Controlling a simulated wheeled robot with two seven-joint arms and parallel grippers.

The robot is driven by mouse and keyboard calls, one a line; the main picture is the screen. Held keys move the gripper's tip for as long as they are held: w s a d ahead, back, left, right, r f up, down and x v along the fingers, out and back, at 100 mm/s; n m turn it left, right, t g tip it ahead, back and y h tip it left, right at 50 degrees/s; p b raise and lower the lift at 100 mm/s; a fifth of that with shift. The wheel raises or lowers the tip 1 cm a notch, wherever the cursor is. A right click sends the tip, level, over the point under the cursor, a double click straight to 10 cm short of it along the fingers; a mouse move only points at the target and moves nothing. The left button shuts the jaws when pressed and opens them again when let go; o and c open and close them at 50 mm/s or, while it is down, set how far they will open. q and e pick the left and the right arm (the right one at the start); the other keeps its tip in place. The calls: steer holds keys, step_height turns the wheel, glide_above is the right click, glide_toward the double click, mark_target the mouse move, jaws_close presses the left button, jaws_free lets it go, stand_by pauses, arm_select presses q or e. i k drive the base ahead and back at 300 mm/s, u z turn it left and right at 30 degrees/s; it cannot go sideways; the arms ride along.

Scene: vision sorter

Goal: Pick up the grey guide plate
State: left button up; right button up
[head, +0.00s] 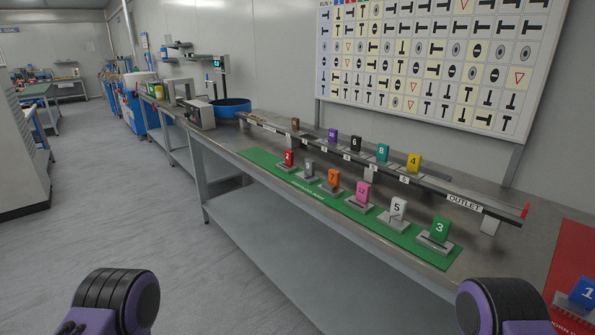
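A small upright grey plate (309,168) stands in a stand on the green mat (262,158), second from the left in the front row. It is between a red plate (289,158) and an orange plate (333,177). Its number is too small to read. A white plate (397,209) marked 5 stands farther right in the same row. Only rounded black and purple parts of my two arms show at the bottom edge, well short of the bench. Neither of my grippers is in view.
A pink plate (363,192) and a green plate (439,229) share the mat. Behind runs a rail (465,203) marked OUTLET with several coloured plates. A blue plate (583,292) stands at right on a red mat (571,260). Open floor lies at left.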

mark_target(307, 176)
steer(key=u, duration=1.55)
steer(key=i, duration=3.1)
steer(key=z, duration=4.15)
